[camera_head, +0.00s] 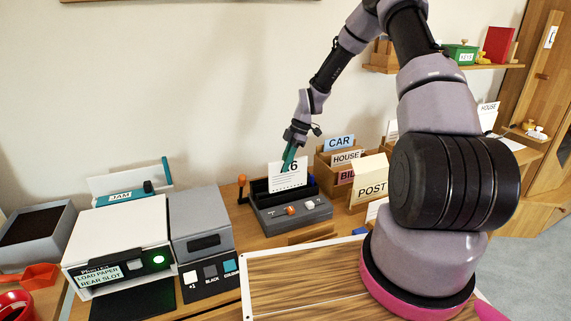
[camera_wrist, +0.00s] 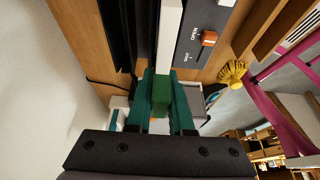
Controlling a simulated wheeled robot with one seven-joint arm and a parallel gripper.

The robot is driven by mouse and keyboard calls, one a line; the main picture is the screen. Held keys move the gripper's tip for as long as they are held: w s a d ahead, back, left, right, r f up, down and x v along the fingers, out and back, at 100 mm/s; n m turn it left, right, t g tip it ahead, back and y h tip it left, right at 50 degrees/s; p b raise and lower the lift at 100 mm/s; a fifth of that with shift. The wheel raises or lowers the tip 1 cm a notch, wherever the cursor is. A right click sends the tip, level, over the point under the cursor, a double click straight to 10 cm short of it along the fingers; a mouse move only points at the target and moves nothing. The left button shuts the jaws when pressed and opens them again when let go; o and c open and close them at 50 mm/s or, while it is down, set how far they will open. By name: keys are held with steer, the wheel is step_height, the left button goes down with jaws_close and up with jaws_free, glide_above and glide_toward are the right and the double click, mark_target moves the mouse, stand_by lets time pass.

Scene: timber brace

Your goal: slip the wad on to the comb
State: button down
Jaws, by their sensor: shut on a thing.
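The wad (camera_head: 287,178), a white sheaf with print and a large 6, stands upright at the grey-and-black binding machine (camera_head: 290,219). In the wrist view the wad (camera_wrist: 168,38) shows edge-on as a white strip beside the machine's panel (camera_wrist: 205,30). My gripper (camera_head: 288,158) is above the wad. Its teal fingers (camera_wrist: 161,82) are shut on a green block (camera_wrist: 161,95) at the wad's near end. Black bars (camera_wrist: 119,35) of the machine run beside the wad. I cannot make out the comb apart from these black parts, or whether the wad sits on it.
A printer (camera_head: 118,245) and a grey unit (camera_head: 200,235) stand left of the machine. A POST box (camera_head: 370,181) and a wooden sorter (camera_head: 330,165) stand right of it. A wood-grain board (camera_head: 310,280) lies in front.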

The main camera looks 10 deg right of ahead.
steer(key=shift+f, duration=2.7)
steer(key=c, duration=0.7)
jaws_free()
steer(key=shift+f, duration=0.1)
steer(key=shift+o, duration=0.2)
steer(key=o, duration=0.4)
steer(key=shift+r, duration=4.05)
